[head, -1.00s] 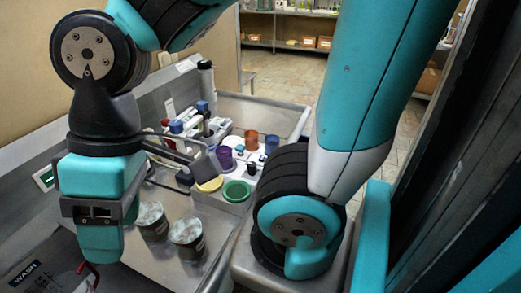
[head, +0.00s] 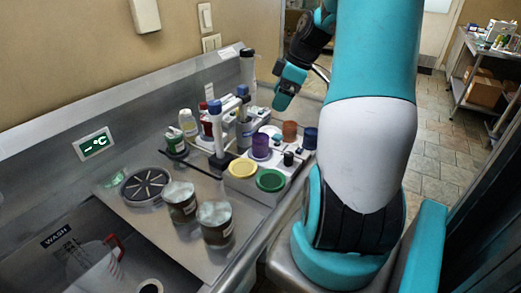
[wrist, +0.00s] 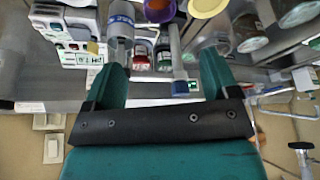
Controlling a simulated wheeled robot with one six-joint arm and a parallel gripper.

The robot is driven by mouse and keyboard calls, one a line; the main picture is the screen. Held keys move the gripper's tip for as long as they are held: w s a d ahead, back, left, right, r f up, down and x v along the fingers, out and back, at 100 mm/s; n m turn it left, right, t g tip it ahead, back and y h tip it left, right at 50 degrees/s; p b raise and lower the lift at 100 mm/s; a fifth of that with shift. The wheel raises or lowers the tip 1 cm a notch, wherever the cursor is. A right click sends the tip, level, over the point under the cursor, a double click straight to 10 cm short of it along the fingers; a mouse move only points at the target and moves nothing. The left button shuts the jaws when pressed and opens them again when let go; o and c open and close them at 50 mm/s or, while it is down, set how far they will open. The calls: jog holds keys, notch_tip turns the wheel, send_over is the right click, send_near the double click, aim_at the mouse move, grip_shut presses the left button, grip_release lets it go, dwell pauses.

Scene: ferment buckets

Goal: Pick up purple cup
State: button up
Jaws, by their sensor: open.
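The purple cup (head: 261,146) stands in the head view on a white holder on the bench, behind the yellow and green lids. In the wrist view the purple cup (wrist: 159,10) shows at the top edge, partly cut off. My gripper (head: 284,98) is at the back of the bench in the head view, above and beyond the cup and apart from it. In the wrist view my gripper (wrist: 163,62) is open, with two teal fingers spread and nothing held between them.
An orange cup (head: 290,131) and a blue cup (head: 310,138) stand close to the purple one. A blue-topped stand (head: 215,125) is to its left. Two jars (head: 213,222) and a sink (head: 90,270) are in front. The metal sheet left of the jars has free room.

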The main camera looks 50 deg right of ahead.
jog(key=p, duration=0.2)
send_near(258, 144)
jog(key=w+f, duration=0.2)
jog(key=f, duration=0.1)
jog(key=w+d+f, duration=0.1)
jog(key=f, duration=0.1)
jog(key=shift+w+f, duration=0.1)
jog(key=shift+f, duration=0.05)
jog(key=shift+p+x, duration=0.9)
jog(key=shift+x, duration=2)
jog(key=c, duration=1)
